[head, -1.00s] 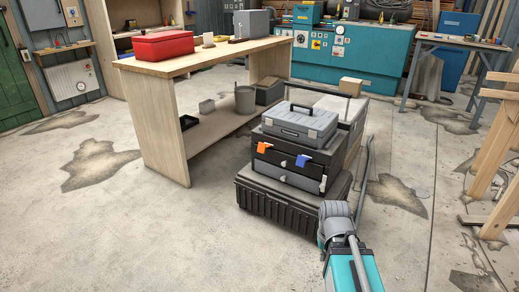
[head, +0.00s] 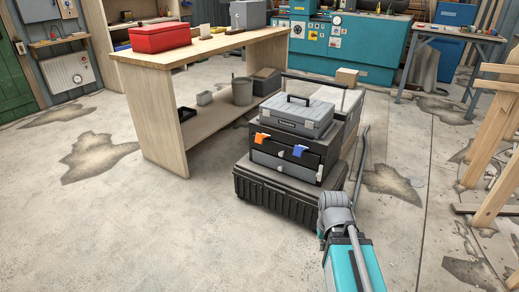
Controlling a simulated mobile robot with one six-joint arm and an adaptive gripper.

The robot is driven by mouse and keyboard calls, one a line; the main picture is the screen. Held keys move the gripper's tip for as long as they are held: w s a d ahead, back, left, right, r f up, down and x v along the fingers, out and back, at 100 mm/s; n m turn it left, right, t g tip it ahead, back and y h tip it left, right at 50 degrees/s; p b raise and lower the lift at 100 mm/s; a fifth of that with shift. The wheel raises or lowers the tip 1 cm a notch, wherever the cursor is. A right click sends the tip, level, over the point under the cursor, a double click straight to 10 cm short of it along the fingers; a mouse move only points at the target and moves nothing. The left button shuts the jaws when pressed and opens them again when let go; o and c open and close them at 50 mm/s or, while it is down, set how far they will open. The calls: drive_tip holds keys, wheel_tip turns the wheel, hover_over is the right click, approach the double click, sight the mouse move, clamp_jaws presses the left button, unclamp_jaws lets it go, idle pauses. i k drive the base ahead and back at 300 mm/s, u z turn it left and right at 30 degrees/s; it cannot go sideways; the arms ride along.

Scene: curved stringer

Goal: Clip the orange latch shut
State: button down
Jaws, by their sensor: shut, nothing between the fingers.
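The orange latch (head: 262,138) is a small flap at the upper left of the front of a black and grey drawer unit (head: 283,166). It seems to stand out from the front, but it is too small to tell its exact angle. A similar blue latch (head: 299,151) sits to its right on the same front. A grey toolbox (head: 298,115) with a black handle rests on top of the unit. My arm shows at the lower right, to the right of and nearer than the stack. My gripper's fingers are not visible in the head view.
The drawer unit stands on a wide black ribbed case (head: 270,198). A wheeled cart handle or rail rises behind. A wooden bench (head: 160,118) with a red box (head: 160,37) stands behind left. Wooden trestles (head: 495,150) are at right. The concrete floor at front left is clear.

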sight(258, 137)
drive_tip(key=k, duration=1.25)
drive_tip(key=z, duration=0.45)
drive_tip(key=i, duration=0.9)
drive_tip(key=z, duration=0.45)
drive_tip(key=i, duration=0.75)
drive_tip(key=u, duration=0.7)
drive_tip(key=i, duration=0.55)
drive_tip(key=u, duration=0.5)
